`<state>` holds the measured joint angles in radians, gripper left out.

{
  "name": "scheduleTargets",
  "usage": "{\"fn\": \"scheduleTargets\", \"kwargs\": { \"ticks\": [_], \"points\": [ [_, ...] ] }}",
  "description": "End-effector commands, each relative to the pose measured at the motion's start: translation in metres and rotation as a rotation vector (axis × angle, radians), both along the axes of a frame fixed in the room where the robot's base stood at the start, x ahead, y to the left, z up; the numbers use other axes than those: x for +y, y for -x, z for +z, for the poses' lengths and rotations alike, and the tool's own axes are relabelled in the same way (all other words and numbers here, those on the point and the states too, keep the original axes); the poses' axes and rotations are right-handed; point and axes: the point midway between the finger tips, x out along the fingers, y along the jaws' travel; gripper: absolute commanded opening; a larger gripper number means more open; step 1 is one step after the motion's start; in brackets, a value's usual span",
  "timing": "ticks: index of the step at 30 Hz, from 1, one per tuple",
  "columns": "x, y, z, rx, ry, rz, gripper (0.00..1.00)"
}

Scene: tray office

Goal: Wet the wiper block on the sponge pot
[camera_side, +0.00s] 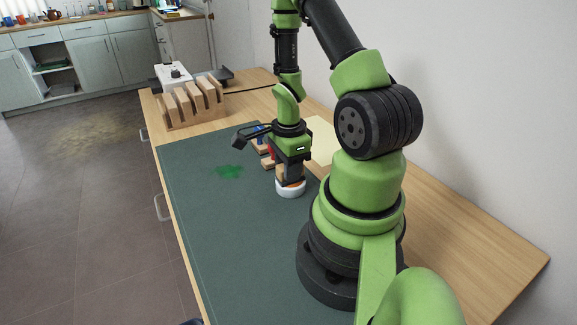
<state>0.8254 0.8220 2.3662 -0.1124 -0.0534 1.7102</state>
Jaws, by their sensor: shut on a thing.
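The sponge pot (290,193) is a low round white pot with a bit of orange showing inside its rim. It stands on the dark green mat (215,235). My gripper (291,181) points straight down over the pot, its tips at the pot's mouth. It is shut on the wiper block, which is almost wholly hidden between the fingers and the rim. I cannot tell how firmly the block touches the sponge.
A green smudge (228,171) marks the mat left of the pot. Small wooden, red and blue pieces (267,162) lie just behind my gripper, partly hidden. A slotted wooden rack (192,104) and a white device (173,75) stand at the far end. The mat's front is clear.

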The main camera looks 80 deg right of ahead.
Motion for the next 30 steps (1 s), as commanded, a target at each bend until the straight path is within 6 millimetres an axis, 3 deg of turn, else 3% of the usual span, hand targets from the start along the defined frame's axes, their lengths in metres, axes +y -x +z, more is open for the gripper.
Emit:
{"fn": "scheduleTargets", "kwargs": {
  "ticks": [15,30],
  "points": [
    [0.0,0.0,0.001,0.001,0.001,0.001,0.12],
    [0.0,-0.001,0.042,-0.006,0.002,0.002,0.12]
  ]
}}
